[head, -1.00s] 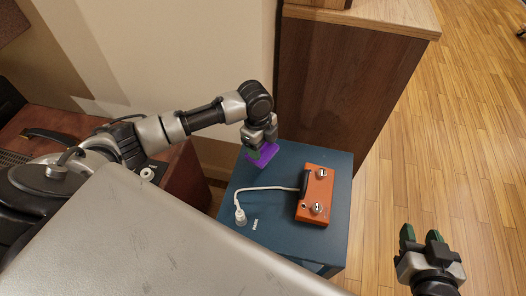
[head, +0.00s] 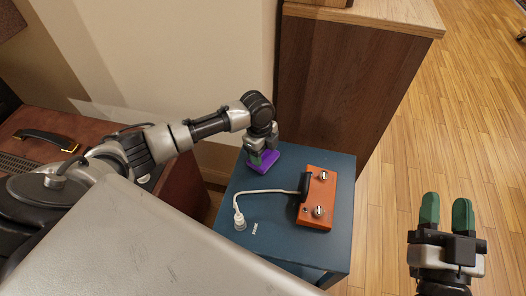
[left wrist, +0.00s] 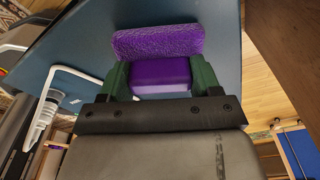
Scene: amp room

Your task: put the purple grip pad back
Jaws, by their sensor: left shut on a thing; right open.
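The purple grip pad (head: 264,160) is at the far left part of the blue cabinet top (head: 258,190). My left gripper (head: 262,157) is shut on it from above. In the left wrist view the pad (left wrist: 160,75) sits between the two green fingertips, with a rough purple strip (left wrist: 158,41) beyond them. Whether the pad touches the top, I cannot tell. My right gripper (head: 446,214) is open and empty over the wood floor at the right.
An orange pedal box (head: 317,198) with two knobs stands on the cabinet top beside the pad. A white cable (head: 268,191) runs from it to a white plug (head: 239,221). A wooden cabinet (head: 330,90) rises behind.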

